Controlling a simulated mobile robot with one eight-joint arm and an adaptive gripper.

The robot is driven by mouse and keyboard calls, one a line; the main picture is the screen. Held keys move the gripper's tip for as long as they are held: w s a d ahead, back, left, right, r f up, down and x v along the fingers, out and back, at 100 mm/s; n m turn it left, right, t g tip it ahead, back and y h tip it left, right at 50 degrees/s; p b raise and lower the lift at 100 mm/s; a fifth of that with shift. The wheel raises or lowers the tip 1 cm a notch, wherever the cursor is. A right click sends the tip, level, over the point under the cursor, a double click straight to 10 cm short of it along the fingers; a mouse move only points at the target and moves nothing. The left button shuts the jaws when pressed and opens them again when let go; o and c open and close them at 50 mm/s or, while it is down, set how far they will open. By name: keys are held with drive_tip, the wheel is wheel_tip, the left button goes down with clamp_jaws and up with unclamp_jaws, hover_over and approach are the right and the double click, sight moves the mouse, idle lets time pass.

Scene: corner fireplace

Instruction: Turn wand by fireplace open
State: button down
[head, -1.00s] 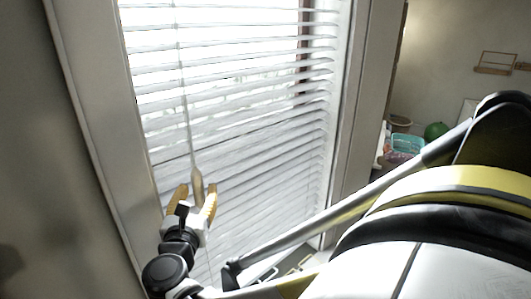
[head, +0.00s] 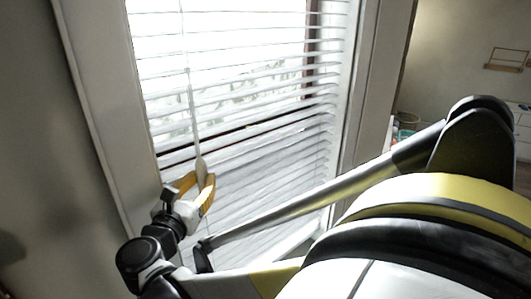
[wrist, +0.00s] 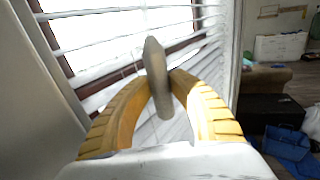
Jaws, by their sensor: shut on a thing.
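The wand (head: 201,169) hangs down in front of the window blind (head: 245,100), at its left side. Its thick grey lower end also shows in the wrist view (wrist: 156,72), upright and slightly tilted. My gripper (head: 202,183) is shut on this lower end, and its yellow fingers touch it from both sides in the wrist view (wrist: 158,92). The blind's upper slats stand open, with bright light and the outside showing between them. The lower slats look closer together. The fireplace is not in view.
The window frame (head: 97,110) borders the blind on the left, with a grey wall beside it. On the right, past the frame, is a room with a wall shelf (head: 507,62). In the wrist view, a blue bag (wrist: 290,148) lies on the floor at the right.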

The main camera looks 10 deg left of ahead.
drive_tip(key=shift+h, duration=0.3)
drive_tip(key=c, duration=1.4)
unclamp_jaws()
drive_tip(key=shift+w, duration=0.1)
drive_tip(key=shift+o, duration=0.9)
drive_tip(key=shift+w, duration=0.15)
drive_tip(key=s, duration=1.2)
drive_tip(key=shift+a, duration=0.15)
